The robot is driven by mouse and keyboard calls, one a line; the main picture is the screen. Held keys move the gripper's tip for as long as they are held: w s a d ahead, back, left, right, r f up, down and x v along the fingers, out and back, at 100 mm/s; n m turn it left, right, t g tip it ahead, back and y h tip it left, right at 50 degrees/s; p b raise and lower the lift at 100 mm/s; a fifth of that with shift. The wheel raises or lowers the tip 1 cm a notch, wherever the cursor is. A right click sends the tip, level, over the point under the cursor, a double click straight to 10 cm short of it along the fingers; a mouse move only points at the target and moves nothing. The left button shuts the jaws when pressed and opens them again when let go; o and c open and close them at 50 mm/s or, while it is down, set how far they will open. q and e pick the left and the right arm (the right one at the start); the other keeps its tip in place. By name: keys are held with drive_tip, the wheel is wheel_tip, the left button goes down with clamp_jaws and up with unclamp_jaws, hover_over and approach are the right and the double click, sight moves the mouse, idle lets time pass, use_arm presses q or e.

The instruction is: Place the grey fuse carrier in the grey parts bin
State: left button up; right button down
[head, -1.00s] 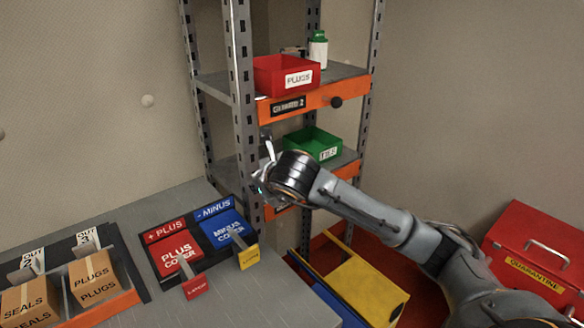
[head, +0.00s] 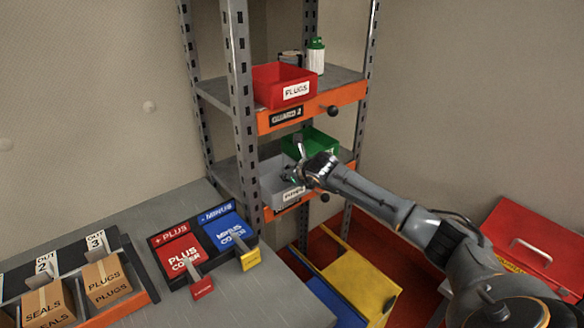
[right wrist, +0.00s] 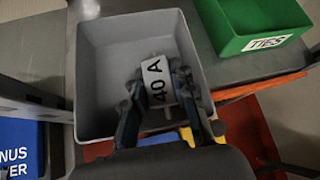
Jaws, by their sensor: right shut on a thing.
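The grey parts bin (head: 271,182) stands on the lower shelf of the rack, beside the green bin. In the right wrist view the grey bin (right wrist: 95,75) is empty inside apart from what my gripper holds over it. My right gripper (head: 298,170) is at the bin's right side in the head view. My left gripper is out of view.
The green bin (right wrist: 255,22) marked "TIES" is close on the right. A red "PLUGS" bin (head: 284,85) sits on the shelf above. The rack's grey upright (head: 241,105) stands just left of the grey bin. Plus and minus covers (head: 181,252) lie on the bench.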

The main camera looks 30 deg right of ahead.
drive_tip(key=shift+w+d+r+y+p, duration=0.2)
drive_tip(key=shift+d+r+y+p, duration=0.1)
drive_tip(key=shift+r+p, duration=0.25)
drive_tip(key=shift+w+d+m+g+y+p, duration=0.15)
drive_tip(key=shift+d+m+g+y+p, duration=0.1)
drive_tip(key=shift+m+g+y+p, duration=0.55)
drive_tip(key=shift+f+p, duration=0.25)
drive_tip(key=shift+p, duration=0.1)
drive_tip(key=shift+f, duration=0.3)
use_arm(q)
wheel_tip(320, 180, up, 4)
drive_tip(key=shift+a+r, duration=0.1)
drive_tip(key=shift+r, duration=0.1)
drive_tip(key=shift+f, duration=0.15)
use_arm(e)
drive_tip(key=shift+f, duration=0.1)
use_arm(q)
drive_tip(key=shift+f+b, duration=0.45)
drive_tip(key=shift+b, duration=0.15)
use_arm(e)
drive_tip(key=shift+f, duration=0.55)
